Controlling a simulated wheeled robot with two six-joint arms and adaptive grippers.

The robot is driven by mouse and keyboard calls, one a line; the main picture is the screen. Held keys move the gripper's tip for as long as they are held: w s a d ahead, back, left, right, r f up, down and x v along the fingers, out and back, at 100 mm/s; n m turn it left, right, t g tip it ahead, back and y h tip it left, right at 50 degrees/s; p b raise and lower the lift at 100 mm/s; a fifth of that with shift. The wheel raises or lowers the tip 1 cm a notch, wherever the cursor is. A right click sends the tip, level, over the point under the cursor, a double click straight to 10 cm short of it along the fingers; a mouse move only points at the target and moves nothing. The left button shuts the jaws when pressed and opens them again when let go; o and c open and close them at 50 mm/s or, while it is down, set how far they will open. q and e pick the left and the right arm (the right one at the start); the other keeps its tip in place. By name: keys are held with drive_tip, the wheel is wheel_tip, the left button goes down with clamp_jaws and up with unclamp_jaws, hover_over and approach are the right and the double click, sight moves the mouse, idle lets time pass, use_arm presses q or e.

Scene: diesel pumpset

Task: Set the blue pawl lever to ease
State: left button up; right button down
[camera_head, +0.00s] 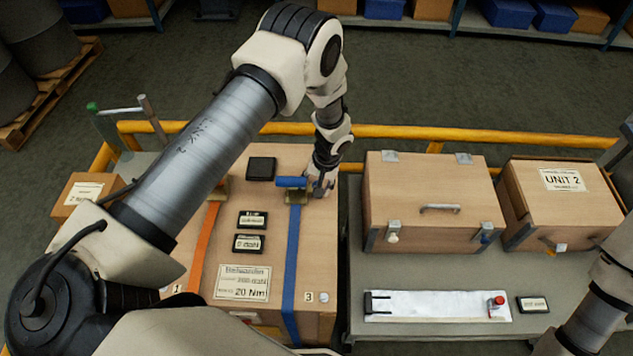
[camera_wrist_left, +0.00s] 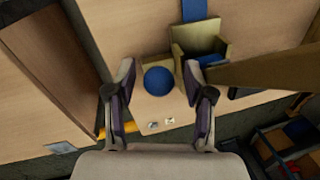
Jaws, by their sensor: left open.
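The blue pawl lever (camera_head: 291,182) sits on a brass ratchet bracket (camera_head: 297,196) at the far edge of the wooden crate top, above the blue strap (camera_head: 290,260). In the left wrist view the lever (camera_wrist_left: 158,82) shows as a round blue end, with the brass bracket (camera_wrist_left: 197,48) just behind it. My left gripper (camera_head: 322,184) is at the lever's right end. In the wrist view its open fingers (camera_wrist_left: 161,86) stand on either side of the blue end; I cannot tell whether they touch it. My right gripper is out of view.
An orange strap (camera_head: 203,245) runs along the same crate (camera_head: 262,215), left of the blue one. A closed wooden box (camera_head: 430,190) stands to the right, and a yellow rail (camera_head: 400,132) runs behind. A white strip (camera_head: 435,305) lies on the grey bench.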

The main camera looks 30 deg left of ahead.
use_arm(q)
drive_tip(key=shift+s+d+r, duration=0.1)
drive_tip(key=shift+d+r, duration=0.05)
drive_tip(key=shift+c, duration=0.7)
clamp_jaws()
drive_tip(key=shift+w+a+g+h+b, duration=0.2)
drive_tip(key=shift+w+g+h+b, duration=0.25)
drive_tip(key=shift+g+b, duration=0.3)
drive_tip(key=g+b, duration=0.1)
drive_tip(key=b, duration=0.2)
drive_tip(key=w+g+h+b, duration=0.1)
drive_tip(key=b, duration=0.2)
drive_tip(key=w+a+g+b, duration=0.1)
drive_tip(key=g+b, duration=0.1)
drive_tip(key=b, duration=0.1)
drive_tip(key=shift+f+m+h+b, duration=0.25)
drive_tip(key=shift+m+h+b, duration=0.05)
drive_tip(key=shift+h+b, duration=0.05)
drive_tip(key=shift+w+r+g+b, duration=0.1)
drive_tip(key=shift+r+g+b, duration=0.2)
drive_tip(key=shift+b, duration=0.4)
